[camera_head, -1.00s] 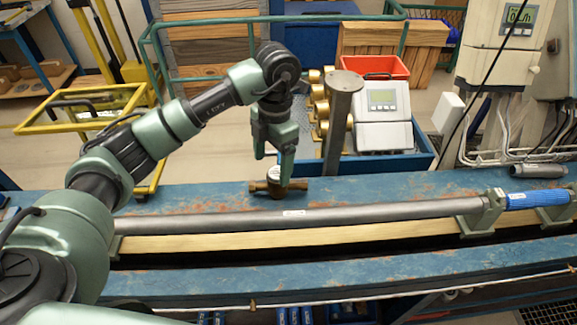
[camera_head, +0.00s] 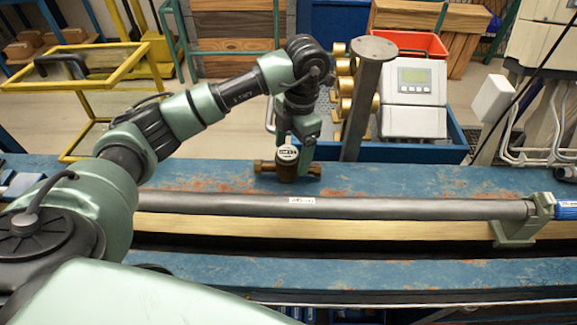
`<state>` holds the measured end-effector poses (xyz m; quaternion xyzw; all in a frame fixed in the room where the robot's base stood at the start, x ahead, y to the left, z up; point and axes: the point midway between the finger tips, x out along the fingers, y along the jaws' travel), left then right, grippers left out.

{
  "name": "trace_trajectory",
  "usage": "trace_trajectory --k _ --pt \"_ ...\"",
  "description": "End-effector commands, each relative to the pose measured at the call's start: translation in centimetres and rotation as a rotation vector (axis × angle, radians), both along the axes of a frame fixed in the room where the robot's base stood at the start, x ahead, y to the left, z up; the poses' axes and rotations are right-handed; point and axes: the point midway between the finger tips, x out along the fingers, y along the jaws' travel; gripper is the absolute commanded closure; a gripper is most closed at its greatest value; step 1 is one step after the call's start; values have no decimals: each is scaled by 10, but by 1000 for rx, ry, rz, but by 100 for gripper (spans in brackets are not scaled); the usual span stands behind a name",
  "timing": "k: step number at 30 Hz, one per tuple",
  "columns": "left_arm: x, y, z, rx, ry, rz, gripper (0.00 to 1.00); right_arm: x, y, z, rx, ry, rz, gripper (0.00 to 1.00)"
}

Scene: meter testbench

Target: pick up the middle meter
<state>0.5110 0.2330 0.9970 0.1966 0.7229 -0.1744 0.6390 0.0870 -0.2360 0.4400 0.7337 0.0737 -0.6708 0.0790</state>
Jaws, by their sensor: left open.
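A brass water meter (camera_head: 287,167) with a round white-faced register stands on the blue bench, its pipe ends pointing left and right. It is the only meter I see on the bench top. My left gripper (camera_head: 291,142) points down over it and is open. One finger is in front of the meter's right part, and the other shows higher up on the left. I cannot tell whether the fingers touch the meter. My right gripper is not in view.
A long grey pipe (camera_head: 400,208) lies along the bench in front of the meter, in a clamp (camera_head: 516,225) at right. A grey post (camera_head: 367,95) rises behind. A blue crate (camera_head: 430,153) with a display unit (camera_head: 415,85) stands beyond the bench.

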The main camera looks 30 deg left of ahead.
Motion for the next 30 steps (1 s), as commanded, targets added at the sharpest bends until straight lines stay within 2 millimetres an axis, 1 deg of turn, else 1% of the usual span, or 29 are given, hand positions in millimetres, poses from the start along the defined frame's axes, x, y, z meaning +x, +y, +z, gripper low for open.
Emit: trace_trajectory --k 5,8,9,12,15,20,21,23,24,26,27,29,30 --pt "-5 5 -18 0 4 1 19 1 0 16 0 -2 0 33" --pt "-8 9 -33 1 5 2 19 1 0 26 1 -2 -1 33" --pt "-8 9 -40 -1 4 1 19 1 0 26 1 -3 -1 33" --pt "-8 9 -51 0 2 1 19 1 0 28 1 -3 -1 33" --pt "-8 10 -56 0 0 0 19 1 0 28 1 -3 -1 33" --pt "-8 10 -57 0 -1 0 19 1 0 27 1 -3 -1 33" --pt "-8 10 -57 0 -1 0 22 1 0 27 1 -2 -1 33" --pt "-8 10 -57 0 -1 0 39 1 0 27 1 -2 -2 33" --pt "-8 10 -57 0 -1 0 50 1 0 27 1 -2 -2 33" --pt "-8 9 -57 0 -1 0 66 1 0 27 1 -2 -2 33" --pt "-8 9 -57 0 -1 0 78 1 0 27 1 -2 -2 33" --pt "-8 9 -56 0 -1 0 94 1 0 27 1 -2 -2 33" --pt "-8 9 -56 0 -1 0 100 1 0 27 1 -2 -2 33"
